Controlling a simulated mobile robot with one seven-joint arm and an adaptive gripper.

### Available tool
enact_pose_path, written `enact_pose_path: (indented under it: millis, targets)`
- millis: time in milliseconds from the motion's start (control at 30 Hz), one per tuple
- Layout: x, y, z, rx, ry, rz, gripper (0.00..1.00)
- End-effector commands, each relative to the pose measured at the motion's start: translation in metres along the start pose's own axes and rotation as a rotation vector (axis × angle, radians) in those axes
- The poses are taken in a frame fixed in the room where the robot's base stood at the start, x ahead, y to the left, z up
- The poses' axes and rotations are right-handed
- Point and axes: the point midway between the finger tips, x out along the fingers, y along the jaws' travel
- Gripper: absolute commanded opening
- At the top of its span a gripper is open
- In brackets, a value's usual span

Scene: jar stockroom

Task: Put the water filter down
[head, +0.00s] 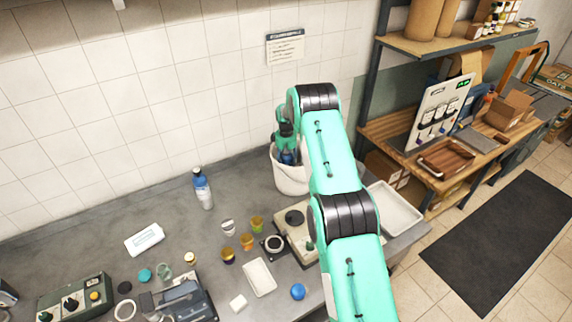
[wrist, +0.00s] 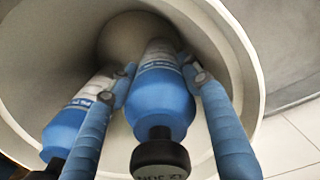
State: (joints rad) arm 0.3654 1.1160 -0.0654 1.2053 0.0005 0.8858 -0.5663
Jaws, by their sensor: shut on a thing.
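My gripper (wrist: 157,66) is shut on the water filter (wrist: 160,98), a blue cylinder with a pale label band and a black cap facing the wrist camera. Its far end points into a white bucket (wrist: 238,58). A second, similar blue bottle (wrist: 64,128) with a dark cap is in the bucket, left of the held one, just beyond the left finger. In the head view, my gripper (head: 286,138) is over the mouth of the white bucket (head: 291,181), with blue showing inside. Whether the held filter touches the bucket's bottom cannot be told.
A blue-and-white bottle (head: 203,190) stands on the grey counter left of the bucket. Several small jars, a white tray (head: 259,277), a blue ball (head: 298,291) and a device (head: 182,300) lie nearer. An empty white tray (head: 395,209) is right of my arm.

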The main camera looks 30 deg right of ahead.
Motion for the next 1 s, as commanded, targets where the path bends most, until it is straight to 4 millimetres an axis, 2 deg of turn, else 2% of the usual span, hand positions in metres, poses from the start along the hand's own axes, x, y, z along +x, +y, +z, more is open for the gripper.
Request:
enact_pose_path:
  millis: [67,567,767,1000]
  targets:
    - [0.001,0.000,0.000,0.000,0.000,0.000,0.56]
    - [-0.004,0.000,0.000,0.000,0.000,0.000,0.56]
    - [-0.020,0.000,-0.001,0.000,0.002,0.001,0.56]
    - [-0.055,0.000,-0.001,0.000,0.002,0.001,0.56]
